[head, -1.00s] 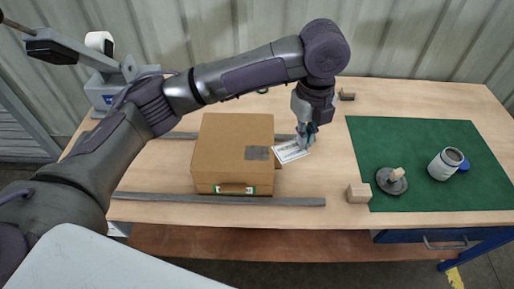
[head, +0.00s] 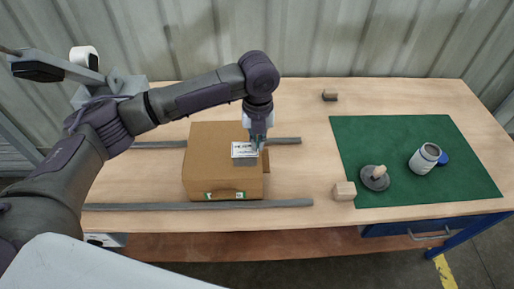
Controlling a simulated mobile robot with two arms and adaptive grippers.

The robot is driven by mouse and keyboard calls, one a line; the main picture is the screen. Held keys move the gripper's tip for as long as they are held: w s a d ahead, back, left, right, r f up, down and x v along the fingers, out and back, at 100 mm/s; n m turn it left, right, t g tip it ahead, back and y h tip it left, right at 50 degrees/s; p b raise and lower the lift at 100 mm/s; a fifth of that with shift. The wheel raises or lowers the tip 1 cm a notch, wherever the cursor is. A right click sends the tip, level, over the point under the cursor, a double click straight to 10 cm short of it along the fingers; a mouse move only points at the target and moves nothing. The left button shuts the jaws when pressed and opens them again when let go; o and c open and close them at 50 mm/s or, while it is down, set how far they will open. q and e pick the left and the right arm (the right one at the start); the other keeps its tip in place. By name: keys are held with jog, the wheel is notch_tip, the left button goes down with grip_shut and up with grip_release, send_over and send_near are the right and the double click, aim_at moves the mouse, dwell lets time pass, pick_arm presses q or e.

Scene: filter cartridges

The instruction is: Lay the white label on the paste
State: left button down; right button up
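The white label (head: 243,149) is at the fingertips of my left gripper (head: 257,145), over the right part of the top of the cardboard box (head: 212,146). A grey paste patch (head: 240,162) shows on the box top just in front of the label, partly covered by it in the view. My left gripper appears shut on the label's right edge. I cannot tell whether the label touches the box. My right gripper is not in view.
Grey rails (head: 290,204) run in front of and behind the box. A wooden block (head: 344,191) stands to its right. The green mat (head: 375,142) holds a dark round tool with a wooden knob (head: 375,177) and a jar (head: 425,158). A label dispenser (head: 88,72) stands back left.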

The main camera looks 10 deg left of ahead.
aim_at(257, 159)
pick_arm(q)
notch_tip(257, 159, down, 3)
jog(key=shift+f+p, duration=0.2)
jog(key=shift+p, duration=0.4)
jog(key=shift+f, duration=0.4)
jog(key=c, duration=1.3)
grip_release()
jog(key=shift+f, duration=0.1)
notch_tip(257, 159, up, 12)
jog(key=b, duration=0.2)
jog(key=shift+b, duration=0.35)
